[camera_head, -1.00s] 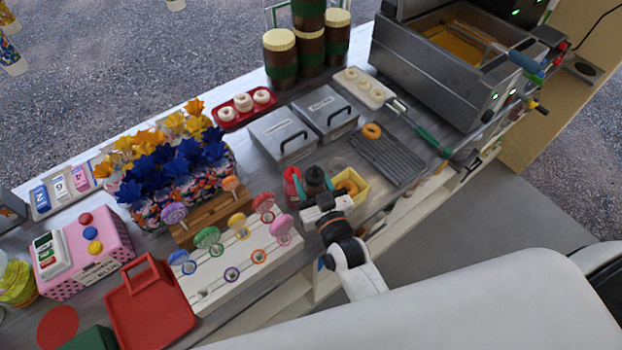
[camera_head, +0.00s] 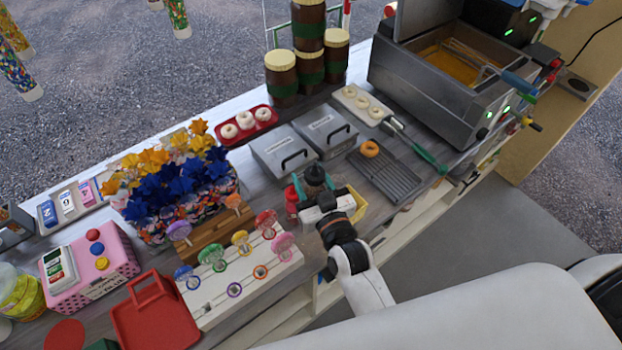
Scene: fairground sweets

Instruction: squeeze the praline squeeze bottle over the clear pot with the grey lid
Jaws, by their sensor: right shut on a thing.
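My right gripper (camera_head: 316,188) is shut on a dark bottle (camera_head: 315,174), which I take to be the praline squeeze bottle. It holds the bottle over the counter, in front of two grey-lidded boxes. The gripper hides most of the bottle, and I cannot tell its nozzle. The left box (camera_head: 284,152) and the right box (camera_head: 326,131) have flat grey lids with black handles. I cannot make out for certain a clear pot with a grey lid; the gripper and bottle cover the counter beneath them. My left gripper is not in view.
A red bottle (camera_head: 291,204) stands close left of the gripper. A yellow tray (camera_head: 358,204) is partly behind it. A dark rack (camera_head: 390,178) with a doughnut (camera_head: 370,148) lies to the right. A lollipop stand (camera_head: 240,285) is at front left; a fryer (camera_head: 425,95) is at back right.

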